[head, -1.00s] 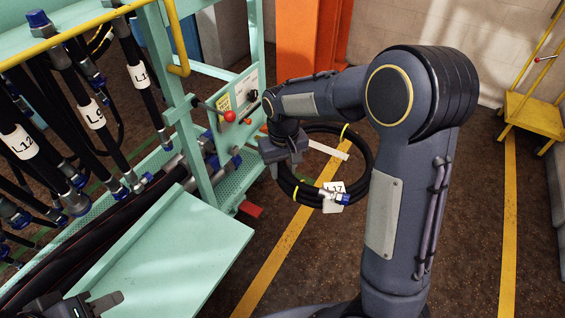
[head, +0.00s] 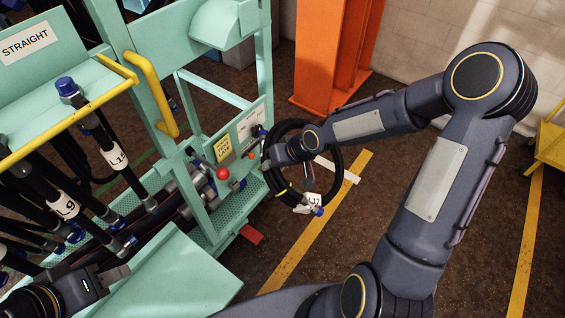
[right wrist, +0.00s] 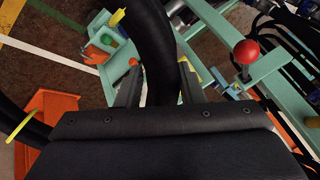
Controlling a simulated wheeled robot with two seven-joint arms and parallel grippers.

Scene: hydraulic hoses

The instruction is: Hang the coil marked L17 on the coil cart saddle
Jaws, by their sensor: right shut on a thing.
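The black hose coil (head: 336,181) hangs in a loop with yellow ties and a white tag (head: 309,201); the tag's marking is only partly readable, ending in 17. My right gripper (head: 273,154) is shut on the coil's upper left side, beside the green frame. In the right wrist view the hose (right wrist: 158,60) passes between the two fingers (right wrist: 160,92). A rounded green piece (head: 224,26), which looks like the saddle, sits high on the frame, above and left of the coil. My left gripper (head: 112,277) is at the lower left; its finger gap is unclear.
The green frame (head: 205,200) carries a red ball knob (head: 222,173) and a yellow handle (head: 152,95). Several labelled hoses (head: 112,155) hang at left. An orange post (head: 335,55) stands behind. Open floor lies right of the coil, with a yellow cart (head: 550,140) far right.

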